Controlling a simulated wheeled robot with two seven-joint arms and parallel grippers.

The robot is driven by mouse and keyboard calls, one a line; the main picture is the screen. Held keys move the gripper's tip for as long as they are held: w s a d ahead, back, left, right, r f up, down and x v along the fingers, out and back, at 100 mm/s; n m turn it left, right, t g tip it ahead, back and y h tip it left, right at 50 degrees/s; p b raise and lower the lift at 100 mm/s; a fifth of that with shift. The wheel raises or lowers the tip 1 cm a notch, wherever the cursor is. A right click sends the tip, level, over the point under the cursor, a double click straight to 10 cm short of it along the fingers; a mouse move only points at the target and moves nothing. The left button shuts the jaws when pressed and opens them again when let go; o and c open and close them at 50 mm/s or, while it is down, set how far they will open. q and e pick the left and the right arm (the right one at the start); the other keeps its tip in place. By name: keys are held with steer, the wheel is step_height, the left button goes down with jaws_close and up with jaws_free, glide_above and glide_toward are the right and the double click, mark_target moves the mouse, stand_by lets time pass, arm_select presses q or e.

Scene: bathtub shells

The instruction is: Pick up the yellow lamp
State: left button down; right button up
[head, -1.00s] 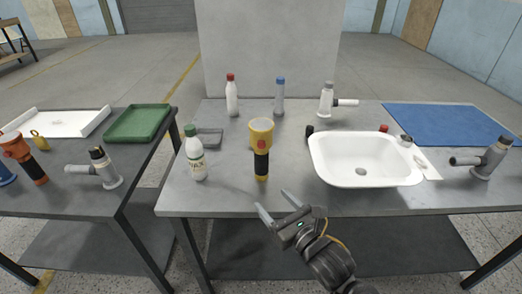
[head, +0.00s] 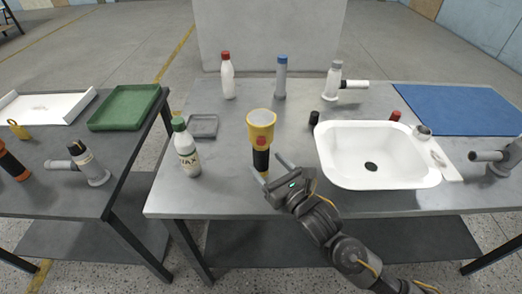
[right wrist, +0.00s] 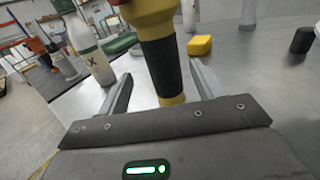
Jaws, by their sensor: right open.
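The yellow lamp (head: 261,122) stands upright on the grey table, its wide yellow head up and its black handle down. It also shows in the right wrist view, where its black handle (right wrist: 163,66) stands between my two fingers. My right gripper (head: 271,168) is open at the foot of the lamp, with one finger on each side of the handle. I cannot tell whether either finger touches it. My left gripper is not in view.
A white bottle with a green cap (head: 186,148) stands just left of the lamp. A white sink (head: 335,172) is to the right, with a small black cylinder (head: 314,118) by its corner. Red-capped (head: 227,78) and blue-capped (head: 281,78) bottles stand behind.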

mark_target(266, 160)
steer(key=shift+w, duration=0.25)
steer(key=x, duration=0.3)
steer(key=shift+w+r+p, duration=0.1)
steer(key=shift+w+p, duration=0.2)
steer(key=shift+p, duration=0.05)
steer(key=shift+w+a, duration=0.35)
steer(key=shift+w, duration=0.1)
steer(key=shift+c, duration=0.9)
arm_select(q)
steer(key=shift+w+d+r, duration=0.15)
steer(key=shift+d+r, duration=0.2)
arm_select(e)
steer(key=c, duration=1)
